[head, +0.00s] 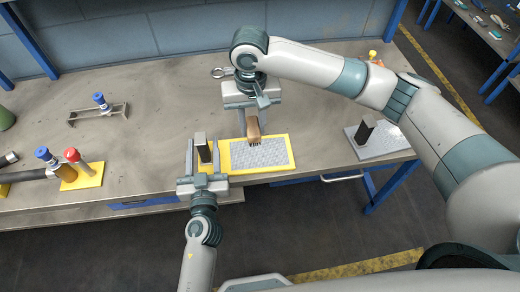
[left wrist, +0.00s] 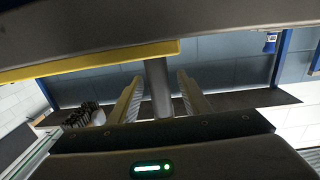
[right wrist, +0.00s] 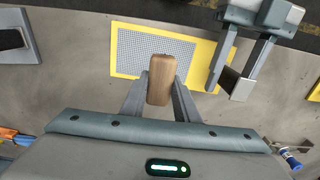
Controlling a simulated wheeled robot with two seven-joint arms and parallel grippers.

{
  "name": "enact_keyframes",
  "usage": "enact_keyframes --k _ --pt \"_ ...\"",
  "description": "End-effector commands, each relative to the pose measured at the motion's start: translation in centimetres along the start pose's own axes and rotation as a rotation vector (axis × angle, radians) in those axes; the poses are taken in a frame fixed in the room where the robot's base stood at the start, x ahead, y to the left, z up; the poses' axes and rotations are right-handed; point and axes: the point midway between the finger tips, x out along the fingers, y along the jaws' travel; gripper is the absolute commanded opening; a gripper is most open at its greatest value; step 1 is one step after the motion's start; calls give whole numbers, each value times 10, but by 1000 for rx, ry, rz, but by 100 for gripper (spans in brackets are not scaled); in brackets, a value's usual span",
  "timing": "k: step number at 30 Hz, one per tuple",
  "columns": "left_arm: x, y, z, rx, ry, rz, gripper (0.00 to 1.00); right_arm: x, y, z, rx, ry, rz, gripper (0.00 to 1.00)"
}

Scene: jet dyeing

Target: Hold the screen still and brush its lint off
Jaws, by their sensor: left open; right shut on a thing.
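The screen is a grey mesh panel (head: 260,153) in a yellow frame (head: 233,170), lying flat near the table's front edge. It shows below the brush in the right wrist view (right wrist: 195,47). A grey upright grip (head: 203,147) stands at its left end. My left gripper (head: 205,168) is open, its fingers on either side of this grip; the post also shows between them in the left wrist view (left wrist: 158,88). My right gripper (head: 252,112) is shut on the wooden brush (right wrist: 160,80), over the screen's far left part, bristles down. Bristle contact and lint are unclear.
A grey pad with a black block (head: 365,131) sits at the table's right. A metal bracket (head: 98,113) lies further back. Bare table lies between.

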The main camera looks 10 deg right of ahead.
Motion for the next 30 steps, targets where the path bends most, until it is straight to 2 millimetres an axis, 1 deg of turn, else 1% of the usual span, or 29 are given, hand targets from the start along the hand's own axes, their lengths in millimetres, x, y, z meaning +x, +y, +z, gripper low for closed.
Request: enact_keyframes --k 8,17,23,27,30 --pt "0 0 -5 0 3 -1 44 0 0 0 0 0 0 7" --pt "0 0 -23 -1 3 -1 44 0 0 0 0 0 0 7" --pt "0 0 -51 0 4 2 44 0 0 0 0 0 0 7" --pt "0 0 -75 -2 4 1 44 0 0 0 0 0 0 7" --pt "0 0 -87 0 4 0 44 0 0 0 0 0 0 7"
